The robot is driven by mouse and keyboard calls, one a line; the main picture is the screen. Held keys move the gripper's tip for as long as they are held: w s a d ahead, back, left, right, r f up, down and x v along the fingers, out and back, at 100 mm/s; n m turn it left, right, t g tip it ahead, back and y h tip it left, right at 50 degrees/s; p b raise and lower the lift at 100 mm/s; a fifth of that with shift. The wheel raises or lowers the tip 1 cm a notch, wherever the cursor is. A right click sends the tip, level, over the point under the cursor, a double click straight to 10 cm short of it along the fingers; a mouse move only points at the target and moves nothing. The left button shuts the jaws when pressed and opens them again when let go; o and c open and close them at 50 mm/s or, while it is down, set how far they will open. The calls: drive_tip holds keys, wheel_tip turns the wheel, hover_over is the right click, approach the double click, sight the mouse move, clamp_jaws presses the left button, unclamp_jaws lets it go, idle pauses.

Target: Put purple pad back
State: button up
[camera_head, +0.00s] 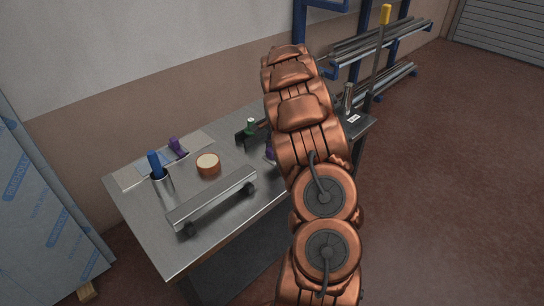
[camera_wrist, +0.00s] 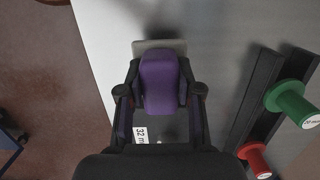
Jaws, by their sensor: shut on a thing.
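A purple pad (camera_wrist: 160,78) sits between the two dark fingers of my gripper (camera_wrist: 160,90) in the wrist view. My gripper is shut on it. A flat grey-beige piece (camera_wrist: 147,46) shows just beyond the pad's far end. A white label reading "32 m" (camera_wrist: 140,136) lies below the pad, partly hidden by the gripper. Whether the pad touches the surface beneath cannot be told. In the head view my arm hides the gripper. Purple pieces show there on the bench's left (camera_head: 177,147) and beside my arm (camera_head: 269,153).
Dark bars with a green spool (camera_wrist: 291,103) and a red spool (camera_wrist: 254,158) stand at right in the wrist view.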

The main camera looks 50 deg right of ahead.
sight(272, 157)
drive_tip(key=shift+w+a, duration=0.15)
drive_tip(key=shift+w, duration=0.3)
drive_tip(key=shift+s+f+p, duration=0.1)
drive_tip(key=shift+f+p, duration=0.3)
drive_tip(key=shift+f, duration=1.35)
drive_tip(key=shift+f, duration=0.1)
drive_tip(key=o, duration=1.1)
